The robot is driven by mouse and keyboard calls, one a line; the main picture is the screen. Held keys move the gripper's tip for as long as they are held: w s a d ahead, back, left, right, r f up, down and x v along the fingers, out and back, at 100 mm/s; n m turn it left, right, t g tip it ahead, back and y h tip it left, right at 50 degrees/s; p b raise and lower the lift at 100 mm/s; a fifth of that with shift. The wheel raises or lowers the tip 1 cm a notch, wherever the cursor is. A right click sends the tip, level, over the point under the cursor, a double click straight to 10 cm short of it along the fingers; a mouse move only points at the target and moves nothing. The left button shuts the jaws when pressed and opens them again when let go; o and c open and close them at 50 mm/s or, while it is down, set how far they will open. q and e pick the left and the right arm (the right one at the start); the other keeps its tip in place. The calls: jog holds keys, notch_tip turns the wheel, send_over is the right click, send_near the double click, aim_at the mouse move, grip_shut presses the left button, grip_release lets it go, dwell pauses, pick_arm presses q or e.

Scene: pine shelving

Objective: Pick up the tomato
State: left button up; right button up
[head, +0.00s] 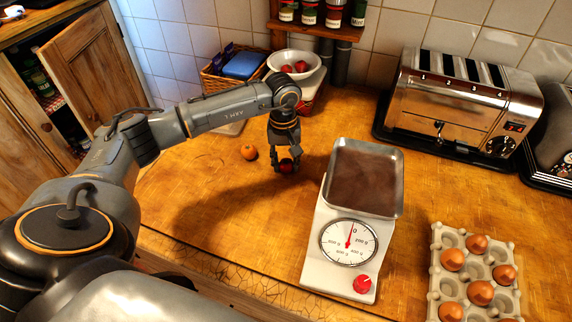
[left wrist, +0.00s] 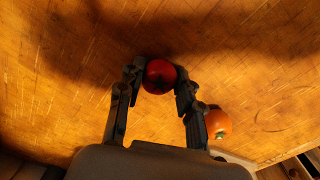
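A red round tomato (head: 286,166) is on the wooden counter, left of the kitchen scale. My left gripper (head: 287,163) points down over it, with its fingers on either side. In the left wrist view, the tomato (left wrist: 159,76) sits between the two fingertips (left wrist: 160,80), very close to both. I cannot tell whether the fingers press on it. Its underside is hidden, so I cannot tell if it rests on the wood. My right gripper is not in view.
An orange fruit (head: 249,152) lies just left of the gripper; it also shows in the wrist view (left wrist: 218,123). A white scale (head: 338,236) stands to the right, with an egg tray (head: 436,270) beyond it. A bowl (head: 292,60), basket (head: 217,84) and toaster (head: 460,100) stand behind.

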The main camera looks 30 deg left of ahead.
aim_at(286, 161)
pick_arm(q)
notch_tip(286, 161, up, 8)
jog(key=shift+f+b, duration=0.15)
jog(key=shift+b, duration=0.85)
jog(key=s+d+r+p, duration=0.4)
jog(key=d+r, duration=0.4)
jog(key=r, duration=0.1)
jog(key=s+d+r+p, duration=0.3)
jog(key=d+r+p, duration=0.1)
jog(key=d+r, duration=0.4)
jog(key=shift+s+d+r, duration=0.35)
jog(key=shift+r, duration=0.05)
jog(key=shift+s+d+r, duration=0.15)
jog(key=shift+s+d, duration=0.15)
jog(key=shift+d, duration=0.35)
jog(key=shift+f+b, duration=0.9)
jog(key=shift+b, duration=0.15)
